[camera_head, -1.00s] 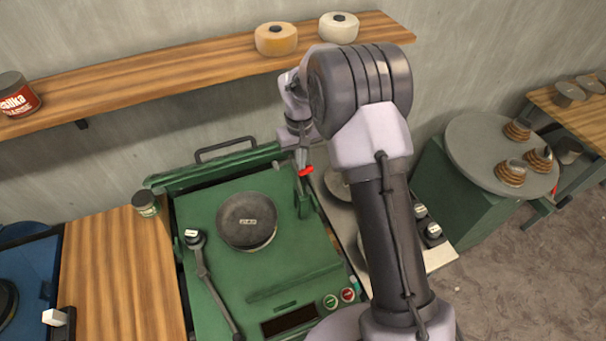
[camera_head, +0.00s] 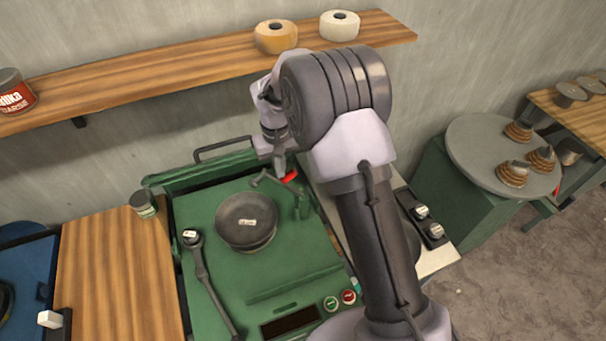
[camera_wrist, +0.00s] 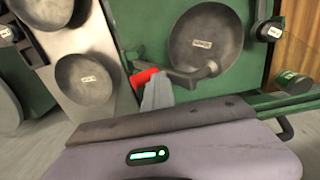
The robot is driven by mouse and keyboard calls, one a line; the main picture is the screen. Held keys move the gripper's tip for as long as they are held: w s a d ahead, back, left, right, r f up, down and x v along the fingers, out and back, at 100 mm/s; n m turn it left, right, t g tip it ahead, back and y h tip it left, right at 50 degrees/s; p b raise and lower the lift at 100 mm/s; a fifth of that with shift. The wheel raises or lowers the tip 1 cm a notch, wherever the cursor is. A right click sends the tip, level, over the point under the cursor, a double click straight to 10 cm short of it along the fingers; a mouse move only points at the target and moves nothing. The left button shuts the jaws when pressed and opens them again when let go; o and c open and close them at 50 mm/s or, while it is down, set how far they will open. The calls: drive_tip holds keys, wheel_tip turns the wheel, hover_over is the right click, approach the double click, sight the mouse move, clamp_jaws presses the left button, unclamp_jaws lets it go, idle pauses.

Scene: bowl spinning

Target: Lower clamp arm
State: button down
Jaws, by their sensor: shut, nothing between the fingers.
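The clamp arm (camera_head: 268,179) has a red handle (camera_head: 291,176) and stands at the right edge of the green machine, reaching left toward the dark round bowl (camera_head: 246,220). In the wrist view, the dark clamp arm (camera_wrist: 190,77) extends to the lower edge of the bowl (camera_wrist: 205,45); whether it touches the bowl I cannot tell. My gripper (camera_head: 279,167) is shut and empty, beside the red handle. In the wrist view, my gray fingers (camera_wrist: 156,82) sit right against the red handle (camera_wrist: 142,77), which is not between them.
A second lever with a pale end (camera_head: 191,236) lies left of the bowl. Green and red buttons (camera_head: 340,300) are at the machine's front. A wooden shelf (camera_head: 180,83) with rolls runs above. A small jar (camera_head: 144,204) stands at the back left.

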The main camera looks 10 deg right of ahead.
sight(258, 181)
drive_tip(key=shift+s+a+f+b, duration=0.1)
drive_tip(key=shift+a+f+b, duration=0.25)
drive_tip(key=shift+a, duration=0.3)
drive_tip(key=shift+s+a+f+b, duration=0.1)
drive_tip(key=shift+a+f+b, duration=0.15)
drive_tip(key=shift+a, duration=0.4)
drive_tip(key=shift+s+a+f+b, duration=0.1)
drive_tip(key=shift+a+f+b, duration=0.2)
drive_tip(key=shift+a+f, duration=0.15)
drive_tip(key=shift+s+a+f+b, duration=0.15)
drive_tip(key=shift+a+f+b, duration=0.35)
drive_tip(key=shift+a+f, duration=0.2)
drive_tip(key=shift+s+a+f+b, duration=0.15)
drive_tip(key=shift+a+f+b, duration=0.4)
drive_tip(key=shift+a, duration=0.25)
wheel_tip(258, 181, up, 12)
drive_tip(key=p, duration=0.9)
drive_tip(key=shift+r, duration=0.15)
